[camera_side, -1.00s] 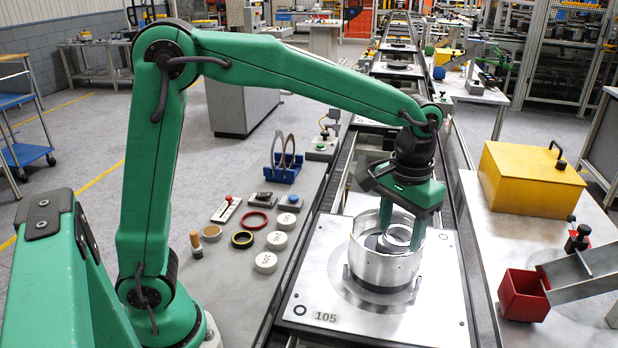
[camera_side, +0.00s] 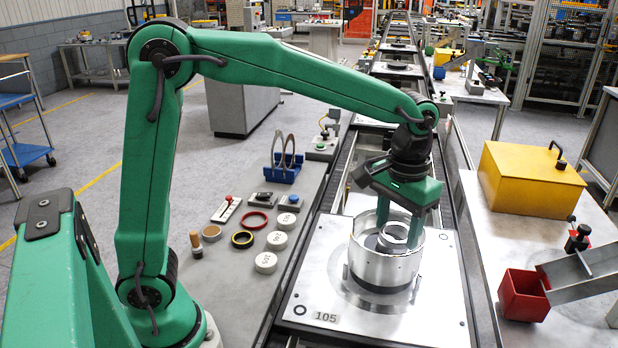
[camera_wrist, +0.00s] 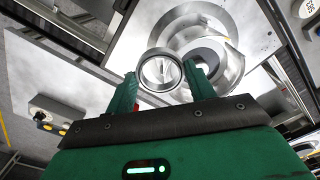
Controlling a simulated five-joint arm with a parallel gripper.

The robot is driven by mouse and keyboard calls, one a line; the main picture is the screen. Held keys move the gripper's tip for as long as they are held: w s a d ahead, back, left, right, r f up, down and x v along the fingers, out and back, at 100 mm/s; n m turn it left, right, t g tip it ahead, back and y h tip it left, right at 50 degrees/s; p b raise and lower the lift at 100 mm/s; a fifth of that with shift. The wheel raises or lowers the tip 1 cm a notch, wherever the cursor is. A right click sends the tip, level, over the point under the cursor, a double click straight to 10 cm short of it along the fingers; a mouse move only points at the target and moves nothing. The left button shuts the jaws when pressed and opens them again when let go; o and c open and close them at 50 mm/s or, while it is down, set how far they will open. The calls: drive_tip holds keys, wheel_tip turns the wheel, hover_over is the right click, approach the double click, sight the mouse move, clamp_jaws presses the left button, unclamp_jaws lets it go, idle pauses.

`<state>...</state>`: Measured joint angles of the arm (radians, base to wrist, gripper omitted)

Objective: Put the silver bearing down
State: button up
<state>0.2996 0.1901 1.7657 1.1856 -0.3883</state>
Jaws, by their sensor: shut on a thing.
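The silver bearing (camera_wrist: 143,72) is a bright ring between the two green fingers in the wrist view. In the side view the bearing (camera_side: 396,231) shows between the fingertips at the mouth of the silver cylindrical housing (camera_side: 372,264). My gripper (camera_side: 400,230) is shut on the bearing, with its fingers pointing down over the housing. The housing stands upright on the pallet marked 105 (camera_side: 437,300). In the wrist view the housing (camera_wrist: 228,62) lies behind and to the right of the bearing. Whether the bearing touches anything inside is hard to tell.
Left of the conveyor, a grey bench carries white round weights (camera_side: 266,262), a red ring (camera_side: 255,220) and a blue rack (camera_side: 286,172). On the right stand a yellow box (camera_side: 530,180) and a red bin (camera_side: 523,295) under a metal chute.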

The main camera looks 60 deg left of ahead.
drive_tip(key=a+f+m, duration=0.1)
drive_tip(key=a+f, duration=0.1)
drive_tip(key=a, duration=1.1)
drive_tip(key=s+a+f, duration=0.4)
drive_tip(key=s, duration=0.5)
drive_tip(key=s+a+f+n, duration=0.1)
drive_tip(key=s+a+f, duration=0.3)
drive_tip(key=s, duration=0.4)
drive_tip(key=shift+s+a, duration=0.35)
drive_tip(key=shift+s, duration=0.05)
hover_over(232, 258)
wheel_tip(232, 258, down, 7)
drive_tip(key=shift+f, duration=2)
